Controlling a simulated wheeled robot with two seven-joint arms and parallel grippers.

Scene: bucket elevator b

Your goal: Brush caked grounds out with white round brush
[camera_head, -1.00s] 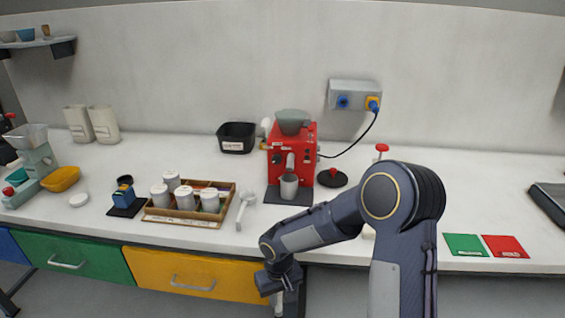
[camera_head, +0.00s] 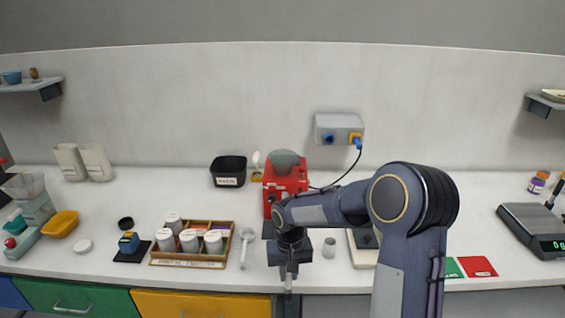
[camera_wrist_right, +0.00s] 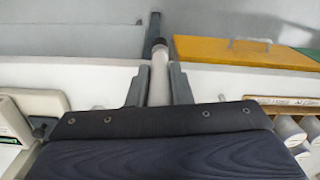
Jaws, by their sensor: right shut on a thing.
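My right gripper (camera_head: 289,280) is shut on a slim white handle with a dark end, which looks like the white round brush (camera_wrist_right: 160,70). In the right wrist view the handle stands between the two fingers (camera_wrist_right: 155,85), its dark end pointing away from the palm. In the head view the gripper points down at the counter's front edge, in front of the red machine (camera_head: 284,184). The arm hides the machine's lower front. A pale long-handled tool with a round head (camera_head: 246,243) lies left of the gripper. I see no caked grounds. My left gripper is not in view.
A wooden tray (camera_head: 228,250) with several white-lidded jars stands to the left, a black bin (camera_head: 229,172) behind it. A small grey cup (camera_head: 329,247) and a pale-edged board (camera_head: 356,262) sit right of the gripper. A scale (camera_head: 535,230) is far right.

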